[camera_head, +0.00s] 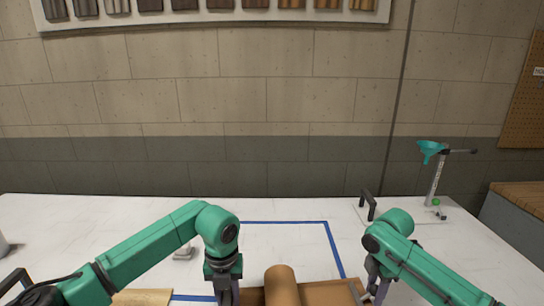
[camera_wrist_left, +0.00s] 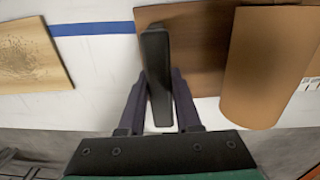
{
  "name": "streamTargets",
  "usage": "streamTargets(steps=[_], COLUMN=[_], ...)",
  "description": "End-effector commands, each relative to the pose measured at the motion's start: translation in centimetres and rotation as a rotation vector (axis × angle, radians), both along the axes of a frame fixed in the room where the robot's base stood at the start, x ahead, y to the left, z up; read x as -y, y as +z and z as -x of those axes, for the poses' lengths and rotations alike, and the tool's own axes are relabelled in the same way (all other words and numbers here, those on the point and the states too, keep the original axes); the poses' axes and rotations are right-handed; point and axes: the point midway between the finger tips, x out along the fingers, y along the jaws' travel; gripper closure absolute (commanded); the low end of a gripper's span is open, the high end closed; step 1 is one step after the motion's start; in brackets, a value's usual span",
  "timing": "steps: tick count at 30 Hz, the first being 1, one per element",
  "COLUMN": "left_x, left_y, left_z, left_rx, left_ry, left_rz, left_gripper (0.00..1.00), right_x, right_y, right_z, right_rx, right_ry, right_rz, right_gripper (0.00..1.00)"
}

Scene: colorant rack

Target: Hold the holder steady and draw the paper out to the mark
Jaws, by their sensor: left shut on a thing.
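A brown paper roll (camera_head: 282,287) lies on a flat brown board (camera_head: 326,292) at the bottom centre of the head view. The left wrist view shows the roll (camera_wrist_left: 262,72) and the board (camera_wrist_left: 208,45) close up, with a black upright bar (camera_wrist_left: 157,65) at the board's near side, apparently the holder's handle. My left gripper (camera_wrist_left: 158,95) is shut on this bar, one finger on each side. In the head view my left gripper (camera_head: 229,296) is left of the roll. My right gripper (camera_head: 374,292) is right of the roll, its fingertips cut off by the frame edge. I cannot identify the mark.
Blue tape (camera_head: 332,248) outlines an area on the white table. A pale wooden board (camera_wrist_left: 28,55) lies left of the holder. The table behind the roll is clear.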

Motion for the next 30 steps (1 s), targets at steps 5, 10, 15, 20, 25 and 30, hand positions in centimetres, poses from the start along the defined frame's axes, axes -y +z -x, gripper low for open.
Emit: streamTargets(steps=[5,10,15,20,25,30], left_x=[-0.2,-0.2,-0.1,-0.1,0.0,0.0], left_y=[0.0,0.0,0.0,0.0,0.0,0.0], left_z=[0.0,0.0,0.0,0.0,0.0,0.0], left_rx=[-0.001,-0.001,0.0,0.0,0.0,0.0], left_ry=[0.003,0.003,0.003,0.002,0.001,0.001], left_rz=[-0.004,-0.004,-0.003,-0.002,-0.001,0.0], left_gripper=[1.0,1.0,1.0,1.0,1.0,1.0], right_x=[0.9,1.2,1.1,1.0,1.0,0.9], right_y=[0.0,0.0,0.0,0.0,0.2,2.8], right_z=[-0.1,-0.1,-0.1,-0.1,-0.1,-0.2], right_rx=[-0.001,0.0,0.0,0.0,0.0,0.005], right_ry=[-0.004,-0.003,-0.002,-0.001,0.0,0.001], right_rz=[0.004,0.004,0.003,0.002,0.001,0.0], right_gripper=[1.0,1.0,0.27,0.26,0.26,0.26])
